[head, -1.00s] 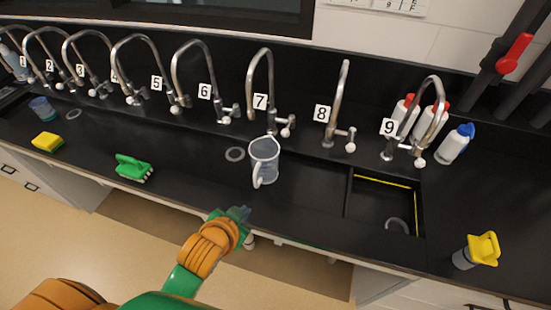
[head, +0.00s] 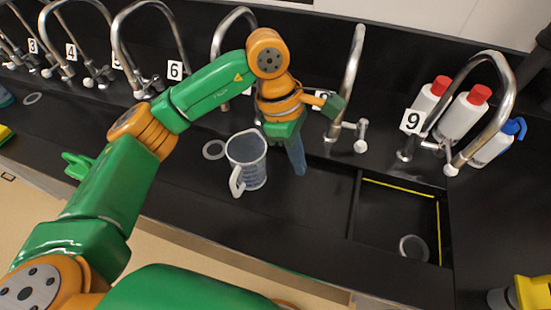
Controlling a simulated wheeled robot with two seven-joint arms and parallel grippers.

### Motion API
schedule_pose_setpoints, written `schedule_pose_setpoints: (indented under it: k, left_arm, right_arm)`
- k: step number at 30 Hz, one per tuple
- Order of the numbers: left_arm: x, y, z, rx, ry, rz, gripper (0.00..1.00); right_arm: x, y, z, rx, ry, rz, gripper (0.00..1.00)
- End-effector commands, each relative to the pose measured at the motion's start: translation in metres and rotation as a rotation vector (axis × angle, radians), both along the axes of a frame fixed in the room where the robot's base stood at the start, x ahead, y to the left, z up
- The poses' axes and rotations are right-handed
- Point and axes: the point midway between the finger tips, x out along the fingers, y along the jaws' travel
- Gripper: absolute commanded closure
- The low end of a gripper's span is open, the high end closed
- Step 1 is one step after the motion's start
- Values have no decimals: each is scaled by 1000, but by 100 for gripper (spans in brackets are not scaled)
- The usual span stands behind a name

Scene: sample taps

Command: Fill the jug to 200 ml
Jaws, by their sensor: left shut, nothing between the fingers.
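The clear jug (head: 247,163) stands upright on the black counter below tap 7, with its handle towards the front left. I cannot tell its water level. Tap 7 (head: 232,18) shows its curved neck; my left arm hides its lower part, number plate and lever. My left gripper (head: 298,165) points down just to the right of the jug. Its fingers are shut and empty, and whether they touch the counter is unclear.
Tap 8 (head: 352,85) stands close to the right of my left wrist. Tap 9 (head: 507,85) stands further right, beside bottles with red caps (head: 465,112). A sunken sink (head: 392,215) lies at front right. A drain ring (head: 214,149) is left of the jug.

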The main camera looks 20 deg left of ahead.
Motion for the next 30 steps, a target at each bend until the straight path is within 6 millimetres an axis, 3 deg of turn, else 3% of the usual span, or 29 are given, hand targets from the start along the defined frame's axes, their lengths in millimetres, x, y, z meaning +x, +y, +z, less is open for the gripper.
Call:
schedule_pose_setpoints:
  k: [1,3,6,21,30]
  left_arm:
    - [10,28,0,124,-32,17,100]
    - [16,55,6,243,-49,37,100]
    - [17,68,6,301,-52,46,100]
    - [15,67,-77,297,-47,45,100]
    - [16,67,-90,296,-52,44,100]
  right_arm:
    - [0,0,-6,-1,-1,0,50]
    - [1,0,-6,-1,-2,0,50]
    - [1,0,-6,-1,-2,0,50]
    - [-1,0,13,-1,3,-1,50]
    - [-1,0,14,0,2,-1,50]
